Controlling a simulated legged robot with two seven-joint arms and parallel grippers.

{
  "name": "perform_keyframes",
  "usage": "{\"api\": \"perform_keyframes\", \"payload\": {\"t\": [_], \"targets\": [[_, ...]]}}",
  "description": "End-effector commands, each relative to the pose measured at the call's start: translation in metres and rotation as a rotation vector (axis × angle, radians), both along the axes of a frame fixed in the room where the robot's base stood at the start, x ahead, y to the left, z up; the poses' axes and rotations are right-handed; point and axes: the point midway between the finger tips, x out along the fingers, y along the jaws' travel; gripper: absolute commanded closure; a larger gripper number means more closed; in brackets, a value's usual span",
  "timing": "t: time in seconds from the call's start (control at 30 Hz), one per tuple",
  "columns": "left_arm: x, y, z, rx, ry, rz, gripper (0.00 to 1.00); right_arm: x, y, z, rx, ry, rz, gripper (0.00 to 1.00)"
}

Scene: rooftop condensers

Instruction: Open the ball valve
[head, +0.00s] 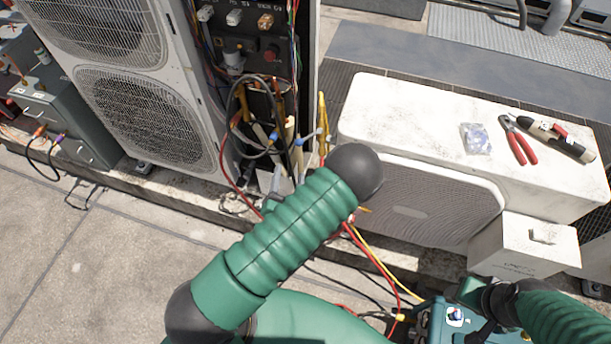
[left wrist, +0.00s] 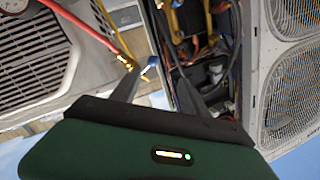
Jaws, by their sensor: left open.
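A small blue lever (left wrist: 151,64), which looks like the ball valve's handle, shows in the left wrist view beside a brass fitting on a red hose (left wrist: 88,28). In the head view a small blue part (head: 308,137) shows beside a yellow hose (head: 322,118) at the tall unit's open side. My left gripper (left wrist: 158,74) is open, its two dark fingers pointing toward the blue lever, which appears between their tips. I cannot tell if they touch it. In the head view my left arm hides most of this gripper. My right arm enters at lower right; its fingers do not show.
The tall condenser (head: 130,85) with exposed wiring stands at left. The low white unit (head: 420,105) at right carries red pliers (head: 518,145), a plastic bag (head: 476,138) and a dark cylindrical tool (head: 560,140). Red and yellow hoses (head: 375,262) run to a teal box (head: 445,322).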

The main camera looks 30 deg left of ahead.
Motion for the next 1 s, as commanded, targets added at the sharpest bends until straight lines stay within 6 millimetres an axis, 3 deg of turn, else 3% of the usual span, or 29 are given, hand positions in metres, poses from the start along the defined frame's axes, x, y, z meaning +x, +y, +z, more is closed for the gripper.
{"api": "perform_keyframes", "payload": {"t": [0.23, 0.47, 0.77, 1.0], "targets": [[0.017, -0.005, 0.001, -0.284, 0.150, 0.082, 0.47, 0.000, 0.000, 0.028, 0.000, 0.000, 0.000, 0.45], [0.024, -0.036, 0.011, -0.525, 0.336, 0.084, 0.47, 0.000, 0.000, 0.051, 0.000, 0.000, 0.000, 0.45], [0.011, -0.084, 0.054, -0.713, 0.602, 0.016, 0.47, 0.000, 0.000, 0.080, 0.000, 0.000, 0.000, 0.45], [-0.017, -0.105, 0.098, -0.753, 0.798, -0.037, 0.47, 0.000, 0.000, 0.100, 0.000, 0.000, 0.000, 0.45]]}}
